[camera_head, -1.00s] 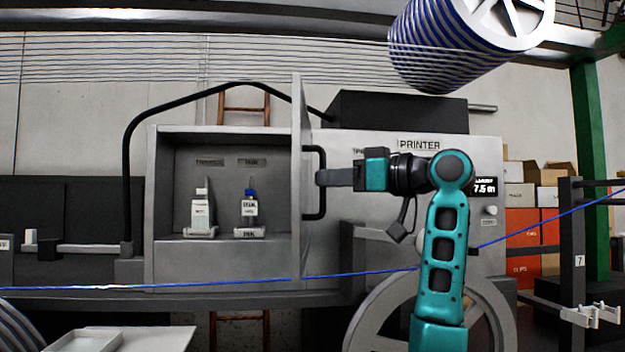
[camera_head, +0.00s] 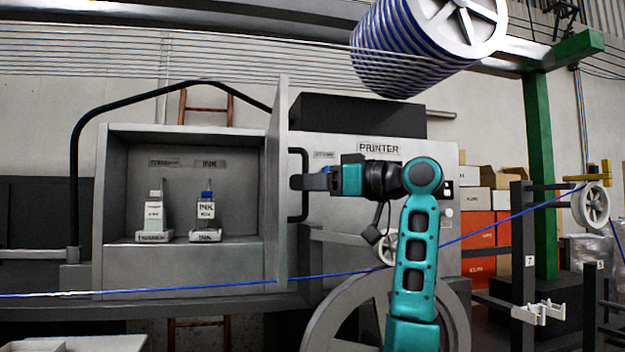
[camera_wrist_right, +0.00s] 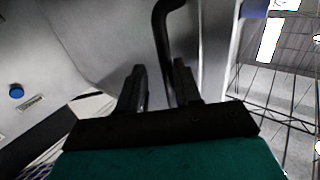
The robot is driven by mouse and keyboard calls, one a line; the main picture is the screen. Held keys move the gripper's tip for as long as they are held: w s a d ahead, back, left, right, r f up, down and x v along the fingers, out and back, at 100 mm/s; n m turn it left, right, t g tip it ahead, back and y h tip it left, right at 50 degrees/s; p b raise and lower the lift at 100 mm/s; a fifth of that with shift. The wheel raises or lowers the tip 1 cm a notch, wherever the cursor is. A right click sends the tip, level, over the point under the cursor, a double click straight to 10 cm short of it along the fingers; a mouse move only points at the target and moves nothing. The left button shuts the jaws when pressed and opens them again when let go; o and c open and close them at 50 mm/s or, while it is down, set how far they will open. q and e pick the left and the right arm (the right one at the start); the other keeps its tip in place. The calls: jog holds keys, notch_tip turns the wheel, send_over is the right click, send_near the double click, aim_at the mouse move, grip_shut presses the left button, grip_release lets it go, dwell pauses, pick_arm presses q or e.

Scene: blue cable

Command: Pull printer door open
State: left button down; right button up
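The printer cabinet (camera_head: 101,200) stands at the left with its interior in view. Its grey door (camera_head: 274,190) sticks out toward me, seen nearly edge-on. The dark bar handle (camera_head: 304,154) is on the door's right face; it also shows in the right wrist view (camera_wrist_right: 160,38). My right gripper (camera_head: 297,182) is at the handle. In the right wrist view, its fingers (camera_wrist_right: 160,88) stand apart with the bar between them, close to the right finger and with a gap on the left. My left gripper is not in view.
Inside the cabinet are two bottles, one white-capped (camera_head: 154,214) and one blue-capped (camera_head: 206,210). A blue cable (camera_head: 130,292) runs across the front. A spoked wheel (camera_head: 318,325) stands below my right arm. Boxes (camera_head: 480,232) and a dark rack (camera_head: 517,250) are at the right.

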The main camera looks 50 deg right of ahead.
jog(key=shift+o, duration=0.9)
jog(key=shift+w+d+f, duration=0.1)
jog(key=shift+f, duration=0.05)
jog(key=b+v, duration=0.2)
jog(key=v, duration=1.1)
